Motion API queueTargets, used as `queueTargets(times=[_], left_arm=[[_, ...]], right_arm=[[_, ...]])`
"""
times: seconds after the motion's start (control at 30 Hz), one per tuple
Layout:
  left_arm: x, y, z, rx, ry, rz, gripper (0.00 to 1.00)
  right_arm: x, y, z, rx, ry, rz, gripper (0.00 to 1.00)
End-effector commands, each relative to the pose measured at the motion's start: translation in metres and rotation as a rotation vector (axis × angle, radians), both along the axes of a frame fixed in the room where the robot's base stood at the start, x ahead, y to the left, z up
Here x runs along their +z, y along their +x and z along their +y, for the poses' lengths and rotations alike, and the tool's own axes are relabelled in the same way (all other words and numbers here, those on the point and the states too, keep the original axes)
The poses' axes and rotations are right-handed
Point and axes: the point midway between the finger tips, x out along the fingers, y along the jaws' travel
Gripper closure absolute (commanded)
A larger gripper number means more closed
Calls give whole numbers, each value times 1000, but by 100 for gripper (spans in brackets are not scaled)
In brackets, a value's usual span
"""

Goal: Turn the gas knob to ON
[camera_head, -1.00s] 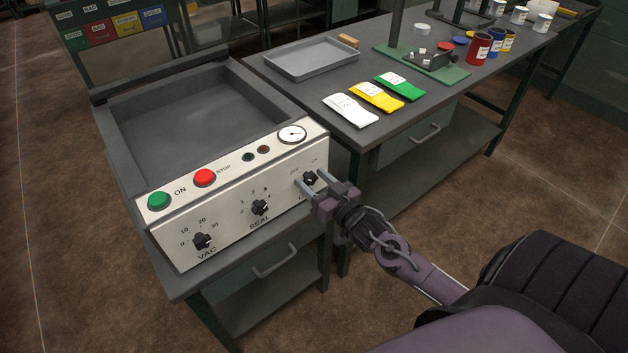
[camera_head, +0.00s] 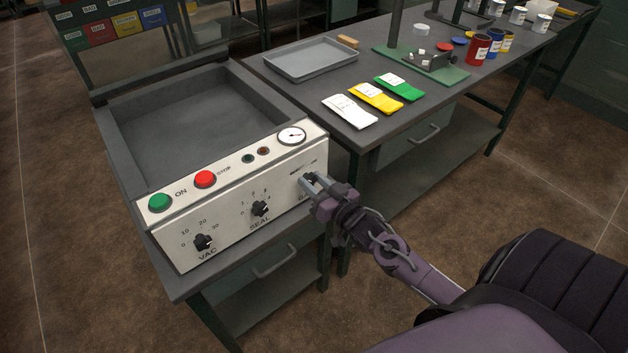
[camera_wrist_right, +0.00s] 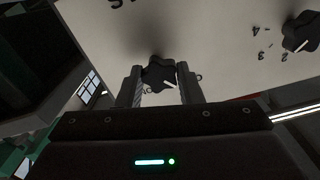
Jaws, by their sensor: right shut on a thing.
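The gas knob (camera_wrist_right: 159,74) is a black lobed knob with a white pointer line, at the right end of the white control panel (camera_head: 232,197). In the head view it is mostly hidden by my right gripper (camera_head: 311,182). In the right wrist view my right gripper (camera_wrist_right: 160,84) has one finger on each side of the knob, shut on it. The OFF and ON marks by the knob are too small or too covered to read now. My left gripper is not in view.
The panel also carries the SEAL knob (camera_head: 260,208), the VAC knob (camera_head: 203,241), a green ON button (camera_head: 160,202), a red STOP button (camera_head: 205,179) and a gauge (camera_head: 292,136). A bench (camera_head: 300,92) with pouches and a tray (camera_head: 312,60) stands to the right.

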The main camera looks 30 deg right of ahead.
Motion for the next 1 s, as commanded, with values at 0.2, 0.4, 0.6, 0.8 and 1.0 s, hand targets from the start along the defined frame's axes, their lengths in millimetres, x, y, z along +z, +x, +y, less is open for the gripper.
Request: queueTargets(times=[0.2,0.4,0.6,0.8,1.0], left_arm=[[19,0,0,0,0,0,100],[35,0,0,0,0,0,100],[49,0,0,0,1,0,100],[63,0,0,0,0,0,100],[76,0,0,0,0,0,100]], right_arm=[[4,0,0,-2,162,13,90],[4,0,-1,-3,350,27,90],[4,1,-1,-2,540,42,90],[3,1,-1,-2,730,56,90],[3,1,-1,-1,920,71,90]])
